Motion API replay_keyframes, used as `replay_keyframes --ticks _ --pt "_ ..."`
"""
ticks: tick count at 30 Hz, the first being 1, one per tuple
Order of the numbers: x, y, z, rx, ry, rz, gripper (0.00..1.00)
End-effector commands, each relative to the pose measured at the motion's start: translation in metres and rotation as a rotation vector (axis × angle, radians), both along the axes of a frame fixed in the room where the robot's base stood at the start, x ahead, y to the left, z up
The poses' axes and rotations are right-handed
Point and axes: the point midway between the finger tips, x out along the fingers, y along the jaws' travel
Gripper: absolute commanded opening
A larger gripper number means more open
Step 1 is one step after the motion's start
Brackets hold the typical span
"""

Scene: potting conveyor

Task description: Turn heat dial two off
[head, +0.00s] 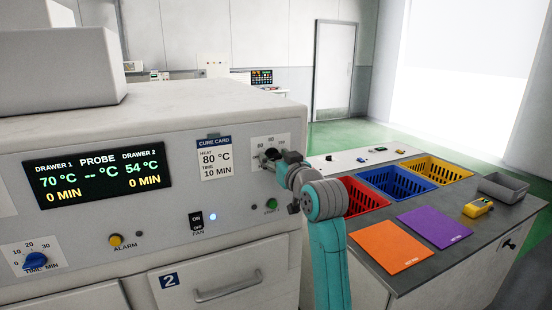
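My gripper (270,158) is at a white dial plate (284,139) on the right of the oven's front panel. The plate carries a small number scale, partly blurred. The dial itself is mostly hidden behind the gripper, so its setting cannot be read. I cannot tell whether the fingers touch or grip it. The display (97,178) reads drawer 1 at 70 °C and drawer 2 at 54 °C, both 0 MIN. The drawer marked 2 (214,280) is below and looks shut.
A blue time dial (36,261), an alarm button (115,240), a fan switch (196,222) and a green button (271,204) share the panel. A bench at right holds red (364,194), blue (396,181) and yellow (436,168) baskets.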

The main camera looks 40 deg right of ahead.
Motion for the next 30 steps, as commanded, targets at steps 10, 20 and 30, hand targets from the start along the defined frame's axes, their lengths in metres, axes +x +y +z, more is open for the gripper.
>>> replay_keyframes --ticks 10,20,30 --pt "-0.001 0.0 0.0 0.001 -0.001 0.0 0.69" --pt "-0.044 0.012 0.0 0.0 -0.002 -0.002 0.69" --pt "-0.101 0.029 0.0 0.001 -0.001 -0.001 0.69"
